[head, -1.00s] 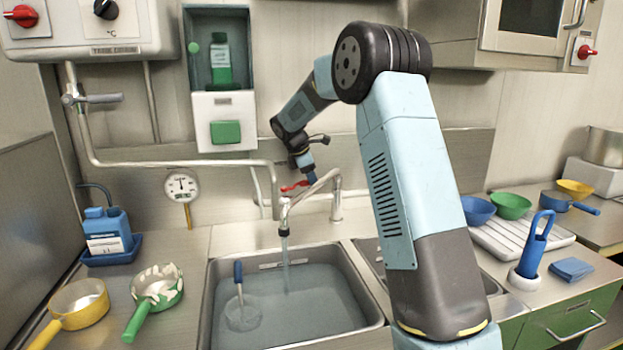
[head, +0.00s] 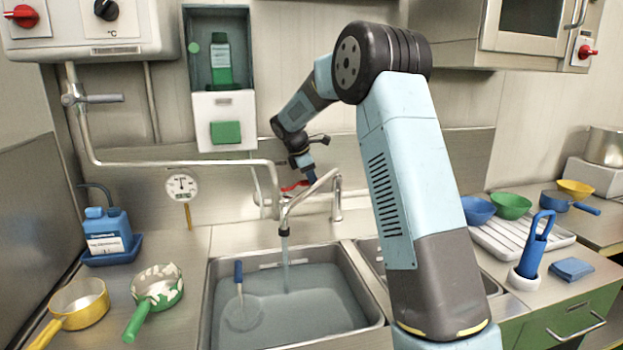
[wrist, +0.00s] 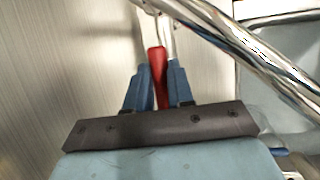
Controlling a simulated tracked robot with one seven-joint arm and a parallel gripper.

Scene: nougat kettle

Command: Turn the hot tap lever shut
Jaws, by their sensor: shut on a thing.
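The red hot tap lever (head: 295,187) sits on the tap behind the sink. In the wrist view the red lever (wrist: 157,75) stands between the two blue fingers. My gripper (wrist: 157,85) is shut on it; in the head view my gripper (head: 310,178) is small and partly overlaps the tap. The chrome tap spout (head: 318,186) reaches forward over the left basin, and a thin stream of water (head: 286,265) runs from its nozzle (head: 284,228) into the basin. The spout pipe (wrist: 270,60) crosses the right of the wrist view, close to my gripper.
The left sink basin (head: 376,322) holds water and a blue-handled strainer (head: 239,290). A yellow pan (head: 78,303) and a green pan (head: 157,287) stand left of it. A dial thermometer (head: 182,187) is on the wall. Bowls and a drainer (head: 520,240) are at right.

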